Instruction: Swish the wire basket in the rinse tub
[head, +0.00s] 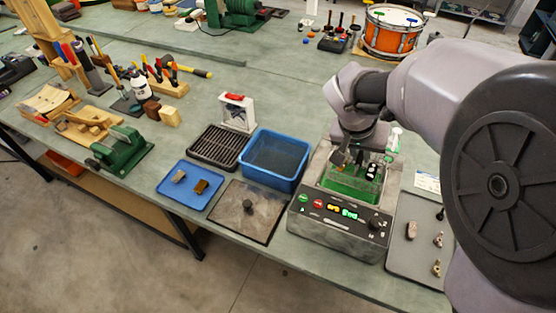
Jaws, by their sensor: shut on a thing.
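The blue rinse tub (273,161) stands on the bench, left of a grey cleaning machine (336,238) with a lit display and green liquid in its tank. My gripper (348,160) is over the machine's tank, shut on the wire basket (364,171). The basket is small and partly hidden by my gripper; a few dark and white bits show at it. I cannot tell whether the basket is in the liquid or just above it.
A black slotted rack (217,147) and a blue tray (190,185) with two small pieces lie left of the tub. A dark flat plate with a knob (248,208) lies in front. A grey tray (418,247) with small parts is right of the machine. An orange drum (391,32) stands behind.

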